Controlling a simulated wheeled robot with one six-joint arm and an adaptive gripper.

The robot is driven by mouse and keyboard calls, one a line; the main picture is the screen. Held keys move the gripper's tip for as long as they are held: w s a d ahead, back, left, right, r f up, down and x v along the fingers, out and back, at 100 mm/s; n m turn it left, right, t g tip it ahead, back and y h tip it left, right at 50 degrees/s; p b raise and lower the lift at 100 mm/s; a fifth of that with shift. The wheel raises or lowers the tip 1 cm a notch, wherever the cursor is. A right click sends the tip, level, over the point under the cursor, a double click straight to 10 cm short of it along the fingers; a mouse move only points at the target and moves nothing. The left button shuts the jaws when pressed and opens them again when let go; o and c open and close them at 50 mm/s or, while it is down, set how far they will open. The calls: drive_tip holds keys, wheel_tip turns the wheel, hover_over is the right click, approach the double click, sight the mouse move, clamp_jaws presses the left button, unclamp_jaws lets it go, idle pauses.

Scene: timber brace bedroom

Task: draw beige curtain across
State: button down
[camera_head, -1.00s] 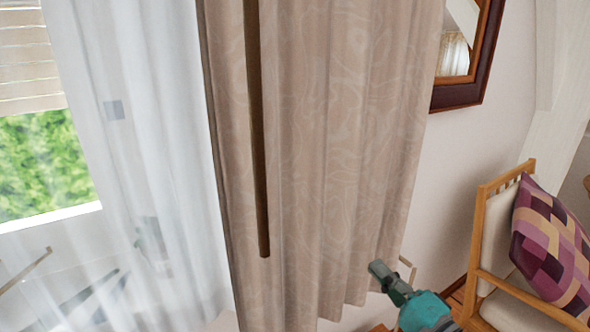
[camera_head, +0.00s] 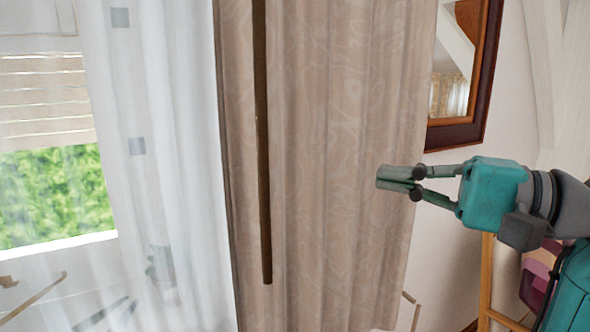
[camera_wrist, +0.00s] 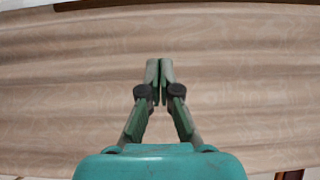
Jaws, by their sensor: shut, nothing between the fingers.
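The beige patterned curtain (camera_head: 330,120) hangs in folds at the middle of the head view, bunched to the right of the window. A dark brown rod (camera_head: 262,150) hangs upright in front of its left part, ending low down. My gripper (camera_head: 380,178) is shut and empty in front of the curtain's right part, pointing left, apart from the rod. In the wrist view my shut gripper (camera_wrist: 159,64) points at the curtain (camera_wrist: 70,90), which fills most of the picture. The dark rod (camera_wrist: 90,4) seems to run along the top edge there. Whether the fingertips touch the cloth I cannot tell.
A white sheer curtain (camera_head: 170,90) covers part of the window (camera_head: 45,190) at the left. A dark-framed mirror (camera_head: 465,70) hangs on the wall at the right. A wooden chair (camera_head: 487,270) stands at the lower right, partly hidden by my arm.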

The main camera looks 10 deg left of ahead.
sight(292, 168)
drive_tip(key=shift+w+a+r, duration=0.1)
drive_tip(key=shift+w+a, duration=0.2)
drive_tip(key=shift+a, duration=1.85)
drive_tip(key=shift+w+a+r, duration=0.1)
drive_tip(key=shift+w+a, duration=0.25)
drive_tip(key=shift+a, duration=1.85)
drive_tip(key=shift+w+a, duration=0.3)
drive_tip(key=shift+a, duration=1.85)
